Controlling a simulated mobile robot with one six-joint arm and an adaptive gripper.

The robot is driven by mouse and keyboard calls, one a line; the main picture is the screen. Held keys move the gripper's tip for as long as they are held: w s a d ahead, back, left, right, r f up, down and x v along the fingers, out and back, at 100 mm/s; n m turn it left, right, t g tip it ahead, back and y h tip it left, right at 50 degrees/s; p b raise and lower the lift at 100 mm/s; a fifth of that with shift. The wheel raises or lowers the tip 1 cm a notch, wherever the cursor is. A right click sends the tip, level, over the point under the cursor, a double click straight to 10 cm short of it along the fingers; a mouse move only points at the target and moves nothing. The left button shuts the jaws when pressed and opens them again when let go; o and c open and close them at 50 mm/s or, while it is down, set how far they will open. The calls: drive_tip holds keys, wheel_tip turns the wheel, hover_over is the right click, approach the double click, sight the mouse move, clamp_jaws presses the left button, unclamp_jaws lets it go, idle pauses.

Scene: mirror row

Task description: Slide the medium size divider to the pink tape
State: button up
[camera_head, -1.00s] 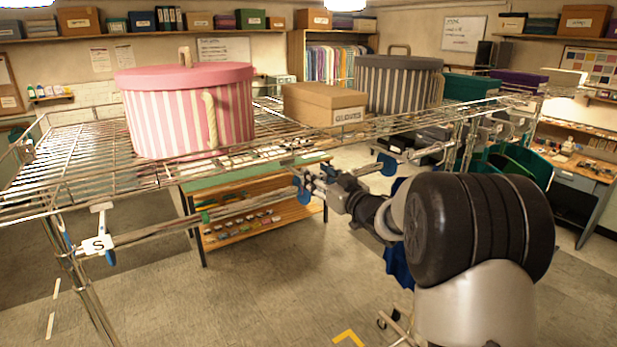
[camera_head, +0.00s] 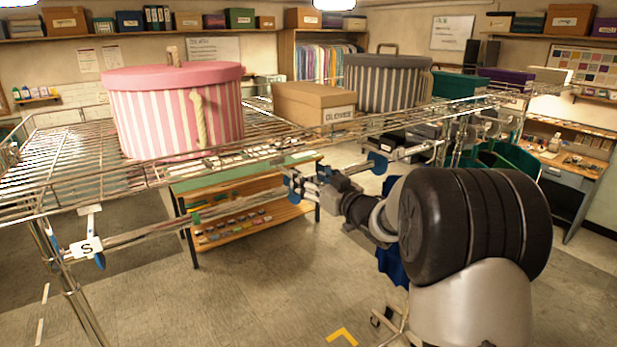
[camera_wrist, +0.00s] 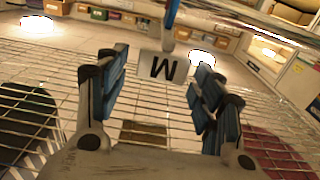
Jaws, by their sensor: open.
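A white tag with the letter M, upside down in the wrist view (camera_wrist: 160,66), hangs on a blue stem between my fingertips; I take it as the medium divider's tag. My gripper (camera_wrist: 162,60) is open, blue-padded fingers on either side of the tag, and no firm contact shows. In the head view my gripper (camera_head: 308,186) is at the front rail of the wire shelf (camera_head: 60,170), below the cardboard box, and the M tag cannot be made out there. A divider with an S tag (camera_head: 86,247) hangs on the rail at left. I cannot make out pink tape.
On the shelf stand a pink striped round box (camera_head: 175,115), a cardboard box (camera_head: 312,105) and a grey striped round box (camera_head: 388,85). A low wooden table (camera_head: 245,215) stands behind and below the rail. The floor in front is mostly clear.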

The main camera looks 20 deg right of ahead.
drive_tip(key=v, duration=1.1)
drive_tip(key=shift+w, duration=0.1)
drive_tip(key=s+a+f+m+g+h+b, duration=0.1)
drive_tip(key=s+a+f+g+h+b, duration=0.1)
drive_tip(key=s+f+b, duration=0.4)
drive_tip(key=s+a+f+m+g+h+b, duration=0.1)
drive_tip(key=s+a+f+g+b, duration=0.4)
drive_tip(key=s+f, duration=0.8)
drive_tip(key=s+a+f+m+g+h+b, duration=0.1)
drive_tip(key=s+a+f+g+b, duration=0.3)
drive_tip(key=s+f+b, duration=0.5)
drive_tip(key=s+g+h, duration=0.1)
drive_tip(key=s, duration=0.8)
drive_tip(key=shift+a+f+m+g+h, duration=0.15)
drive_tip(key=shift+f+m+g+h, duration=0.1)
drive_tip(key=shift+m+g+h, duration=0.05)
